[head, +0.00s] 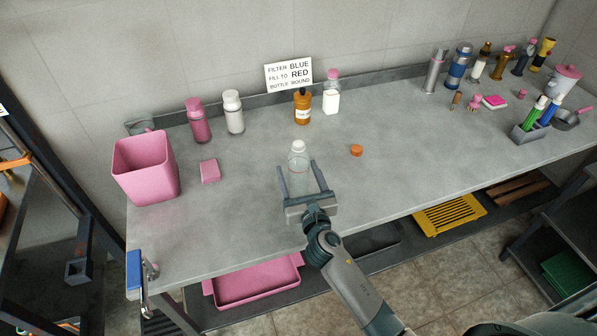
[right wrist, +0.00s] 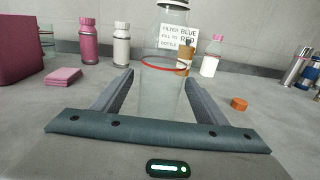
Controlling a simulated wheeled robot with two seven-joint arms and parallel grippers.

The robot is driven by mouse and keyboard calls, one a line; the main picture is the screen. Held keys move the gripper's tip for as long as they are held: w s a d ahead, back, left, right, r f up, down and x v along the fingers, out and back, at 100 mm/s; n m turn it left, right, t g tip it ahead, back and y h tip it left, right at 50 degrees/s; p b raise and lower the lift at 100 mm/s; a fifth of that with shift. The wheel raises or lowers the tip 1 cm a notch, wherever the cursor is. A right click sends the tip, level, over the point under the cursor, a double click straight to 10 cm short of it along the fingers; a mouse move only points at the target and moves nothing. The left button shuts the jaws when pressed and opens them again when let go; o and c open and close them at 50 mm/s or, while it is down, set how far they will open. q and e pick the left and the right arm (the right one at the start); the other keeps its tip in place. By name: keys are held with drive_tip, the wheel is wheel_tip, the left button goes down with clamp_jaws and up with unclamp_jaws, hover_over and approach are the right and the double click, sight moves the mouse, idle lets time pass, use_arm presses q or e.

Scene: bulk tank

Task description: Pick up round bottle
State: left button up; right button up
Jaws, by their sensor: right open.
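A clear round bottle (head: 298,160) with a white cap and a red line around it stands upright on the grey counter (head: 240,220). It also shows in the right wrist view (right wrist: 160,92), between the fingers. My right gripper (head: 300,168) is open, with one finger on each side of the bottle's body. The fingers do not look closed on the glass; small gaps are hard to judge. A wall sign (head: 289,74) reads "FILTER BLUE, FILL TO RED, BOTTLE ROUND". My left gripper is not in view.
Behind stand a brown bottle (head: 303,107), a white square bottle with pink cap (head: 331,101), a white bottle (head: 233,113) and a pink bottle (head: 198,122). An orange cap (head: 356,150) lies right. A pink bin (head: 146,168) and pink sponge (head: 209,171) are left.

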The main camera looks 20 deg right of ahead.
sight(304, 169)
idle(0.4)
drive_tip(key=c, duration=1.2)
drive_tip(key=shift+o, duration=0.2)
drive_tip(key=shift+r, duration=0.15)
drive_tip(key=shift+r, duration=0.55)
drive_tip(key=r, duration=0.1)
drive_tip(key=r+p, duration=0.1)
drive_tip(key=r, duration=0.1)
drive_tip(key=shift+s+d+r, duration=0.1)
drive_tip(key=shift+d, duration=0.3)
drive_tip(key=s+d+r, duration=0.2)
drive_tip(key=d+r, duration=0.4)
drive_tip(key=d, duration=0.4)
drive_tip(key=shift+s+d+r, duration=0.2)
drive_tip(key=shift+s+d, duration=0.1)
drive_tip(key=shift+s, duration=0.05)
drive_tip(key=shift+a, duration=0.1)
